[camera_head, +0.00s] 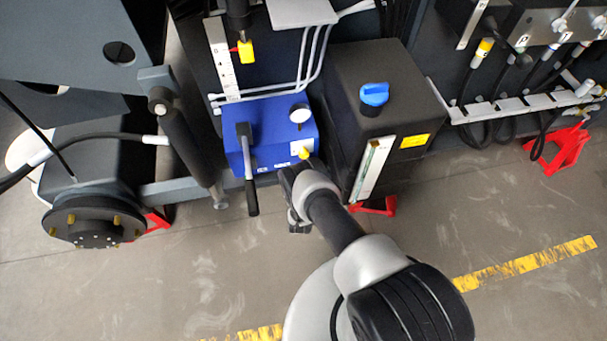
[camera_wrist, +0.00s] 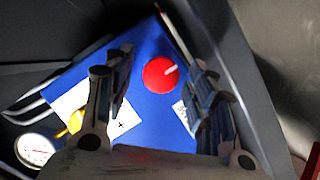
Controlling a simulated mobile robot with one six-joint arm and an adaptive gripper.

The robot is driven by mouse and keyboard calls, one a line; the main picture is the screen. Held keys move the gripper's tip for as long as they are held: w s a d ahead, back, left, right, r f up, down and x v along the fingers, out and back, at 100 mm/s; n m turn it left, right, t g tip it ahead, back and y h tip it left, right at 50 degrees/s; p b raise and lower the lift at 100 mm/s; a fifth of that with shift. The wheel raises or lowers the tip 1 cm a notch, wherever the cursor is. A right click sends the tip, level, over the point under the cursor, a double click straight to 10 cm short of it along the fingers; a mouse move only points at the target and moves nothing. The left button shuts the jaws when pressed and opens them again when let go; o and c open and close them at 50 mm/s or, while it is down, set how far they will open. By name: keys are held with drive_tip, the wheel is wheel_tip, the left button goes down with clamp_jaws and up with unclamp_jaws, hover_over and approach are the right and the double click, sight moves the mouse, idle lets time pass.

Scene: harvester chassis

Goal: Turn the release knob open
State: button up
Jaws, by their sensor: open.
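The blue pump unit (camera_head: 265,132) carries a black lever (camera_head: 249,170), a gauge (camera_head: 300,114) and a small yellow part (camera_head: 304,153) on its right side. My gripper (camera_wrist: 163,70) is open, with one finger on each side of the knob in the picture. Contact cannot be told. In the head view, my gripper (camera_head: 288,178) is at the unit's lower right corner, and the red knob is hidden.
A black tank (camera_head: 375,95) with a blue cap (camera_head: 374,95) stands close on the right. A black cylinder (camera_head: 186,145) and a wheel hub (camera_head: 95,222) are at left. Grey pipes run above the unit. The floor in front is clear.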

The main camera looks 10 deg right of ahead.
drive_tip(key=v, duration=1.2)
